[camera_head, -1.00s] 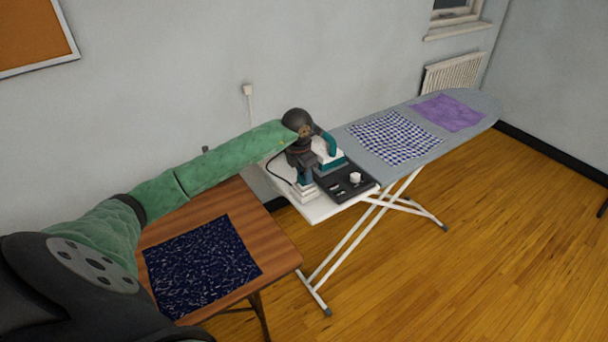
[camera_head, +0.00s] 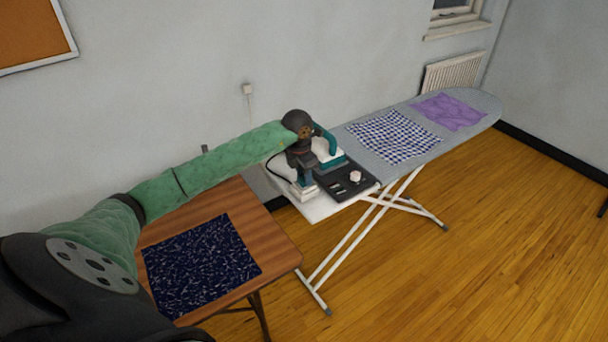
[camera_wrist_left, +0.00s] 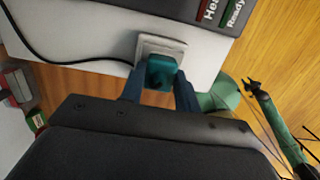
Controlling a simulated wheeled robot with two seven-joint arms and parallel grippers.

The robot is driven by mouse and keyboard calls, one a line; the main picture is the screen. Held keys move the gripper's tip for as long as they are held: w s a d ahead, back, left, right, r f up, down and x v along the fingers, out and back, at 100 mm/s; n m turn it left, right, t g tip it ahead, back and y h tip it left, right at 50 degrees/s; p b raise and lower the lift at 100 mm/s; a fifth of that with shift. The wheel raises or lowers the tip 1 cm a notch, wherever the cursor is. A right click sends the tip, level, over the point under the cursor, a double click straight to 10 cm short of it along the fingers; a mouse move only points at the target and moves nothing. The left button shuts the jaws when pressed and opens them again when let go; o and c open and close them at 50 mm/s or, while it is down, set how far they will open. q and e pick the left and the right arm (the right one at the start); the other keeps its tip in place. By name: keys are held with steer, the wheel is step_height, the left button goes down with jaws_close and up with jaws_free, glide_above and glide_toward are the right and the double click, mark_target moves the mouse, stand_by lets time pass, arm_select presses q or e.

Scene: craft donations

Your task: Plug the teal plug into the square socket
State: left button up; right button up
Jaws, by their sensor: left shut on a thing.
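The teal plug (camera_wrist_left: 162,72) is held between the two blue fingers of my left gripper (camera_wrist_left: 160,90) in the left wrist view. The pale square socket (camera_wrist_left: 153,45) is right beyond the plug, which covers part of its face. I cannot tell whether the plug is seated in it or just in front. In the head view my left gripper (camera_head: 306,182) points down at the white socket block (camera_head: 303,195), and the gripper hides the plug.
A dark tray with labels (camera_head: 343,180) lies close beside the socket on the white end of the ironing board. A teal-handled iron (camera_head: 328,143) stands behind. A black cord (camera_wrist_left: 60,58) runs nearby. A wooden table (camera_head: 277,250) with dark cloth (camera_head: 203,265) is to the left.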

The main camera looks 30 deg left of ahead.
arm_select(q)
steer(key=o, duration=1.1)
steer(key=shift+c, duration=0.2)
steer(key=shift+r+b, duration=0.3)
steer(key=shift+r, duration=0.15)
steer(key=r, duration=0.2)
steer(key=r+b, duration=0.1)
steer(key=r, duration=0.1)
steer(key=r+b, duration=0.1)
steer(key=shift+s+a+r, duration=0.15)
steer(key=shift+s+r, duration=0.2)
steer(key=shift+r, duration=0.05)
steer(key=shift+s+r, duration=0.1)
steer(key=shift+r, duration=0.4)
